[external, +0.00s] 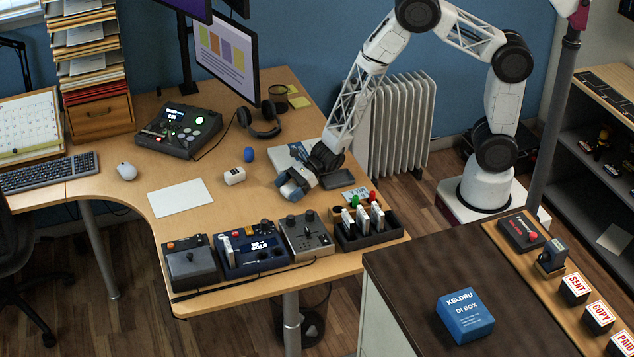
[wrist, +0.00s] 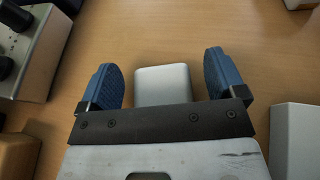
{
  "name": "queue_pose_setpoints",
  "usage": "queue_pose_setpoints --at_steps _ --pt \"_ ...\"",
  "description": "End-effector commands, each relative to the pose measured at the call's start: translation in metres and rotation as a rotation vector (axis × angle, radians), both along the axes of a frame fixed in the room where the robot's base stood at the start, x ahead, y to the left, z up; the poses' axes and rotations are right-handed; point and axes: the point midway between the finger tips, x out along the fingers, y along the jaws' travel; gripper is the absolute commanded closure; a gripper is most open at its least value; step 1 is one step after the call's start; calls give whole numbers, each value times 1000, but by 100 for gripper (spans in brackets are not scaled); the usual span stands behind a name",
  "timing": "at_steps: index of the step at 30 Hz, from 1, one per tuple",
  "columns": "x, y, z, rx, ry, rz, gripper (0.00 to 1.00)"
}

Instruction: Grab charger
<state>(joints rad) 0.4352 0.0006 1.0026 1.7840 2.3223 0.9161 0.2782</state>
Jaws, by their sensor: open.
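A light grey block with rounded corners, which looks like the charger (wrist: 163,85), lies on the wooden desk in the wrist view. It shows between the two blue fingers of my gripper (wrist: 163,80), with a visible gap on each side. Its near end is hidden behind the gripper's dark plate. My gripper (external: 290,190) is open and low over the desk in the external view. I cannot make out the block there; the gripper seems to cover it.
A grey control box with knobs (external: 308,236) stands at the desk's front edge, beside a dark tray (external: 366,238) of upright items. A pale box (external: 287,154) lies behind my gripper. A small white block (external: 234,176) and a blue item (external: 249,154) lie to its left.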

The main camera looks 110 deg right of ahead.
Motion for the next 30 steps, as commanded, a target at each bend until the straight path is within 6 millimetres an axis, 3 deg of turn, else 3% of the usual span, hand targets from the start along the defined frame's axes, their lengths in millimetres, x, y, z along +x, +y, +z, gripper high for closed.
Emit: queue_pose_setpoints --at_steps 17,27,30 --pt "1 0 0 0 0 -1 11" --pt "1 0 0 0 -1 -1 63" --pt "1 0 0 0 -1 -1 67"
